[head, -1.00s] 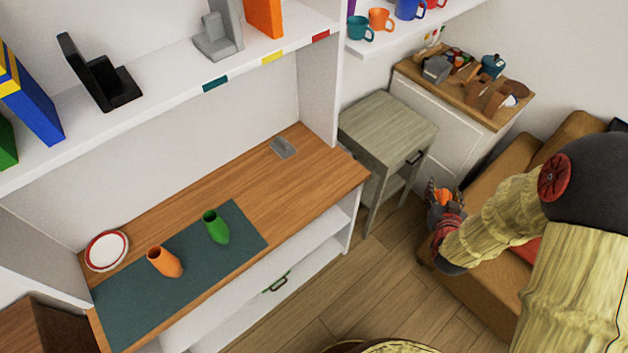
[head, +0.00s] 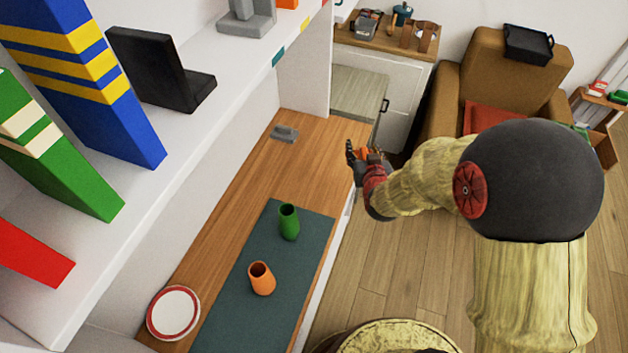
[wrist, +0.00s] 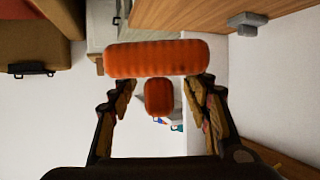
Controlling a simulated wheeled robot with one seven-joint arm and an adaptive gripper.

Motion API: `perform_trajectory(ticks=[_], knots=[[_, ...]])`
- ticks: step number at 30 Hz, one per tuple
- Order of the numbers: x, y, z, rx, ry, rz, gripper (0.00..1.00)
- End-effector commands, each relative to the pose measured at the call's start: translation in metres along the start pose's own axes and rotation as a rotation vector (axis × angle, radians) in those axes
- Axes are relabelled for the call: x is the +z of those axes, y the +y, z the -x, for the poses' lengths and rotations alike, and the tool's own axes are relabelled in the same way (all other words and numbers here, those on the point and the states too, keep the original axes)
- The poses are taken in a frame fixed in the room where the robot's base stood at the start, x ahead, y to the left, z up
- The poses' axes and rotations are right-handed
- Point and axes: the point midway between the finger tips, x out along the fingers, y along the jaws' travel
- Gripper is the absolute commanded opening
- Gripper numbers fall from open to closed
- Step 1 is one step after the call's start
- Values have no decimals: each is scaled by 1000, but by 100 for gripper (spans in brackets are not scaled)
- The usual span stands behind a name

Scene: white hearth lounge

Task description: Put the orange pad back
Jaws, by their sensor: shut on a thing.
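My gripper (head: 362,154) is shut on the orange pad (head: 374,153), which is mostly hidden by the fingers in the head view. In the wrist view the pad (wrist: 157,57) shows as a wide, ridged orange bar beyond the fingertips. A smaller orange block (wrist: 158,97) shows between the fingers, apparently part of the same thing. The gripper is near the right end of the wooden desk, in front of a grey-green side cabinet (head: 360,90). A small grey block (head: 284,134) lies on the desk near its back edge; it also shows in the wrist view (wrist: 246,23).
A green vase (head: 289,222) and an orange vase (head: 262,279) stand on a dark mat (head: 290,310). A red-rimmed plate (head: 173,312) lies at the near left. A shelf (head: 205,75) with books and bookends overhangs the desk. A brown armchair (head: 480,75) stands behind.

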Motion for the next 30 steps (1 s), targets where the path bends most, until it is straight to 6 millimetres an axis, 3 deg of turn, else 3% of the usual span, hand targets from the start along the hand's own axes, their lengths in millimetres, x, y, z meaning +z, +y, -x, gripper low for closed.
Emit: perform_trajectory(ticks=[7, 17, 22, 30], knots=[[3, -26, -17, -11, -1, -1, 28], [20, -88, -65, -12, -1, 0, 28], [44, -107, -88, -8, -3, -1, 28], [56, -120, -103, -7, 0, -2, 28]])
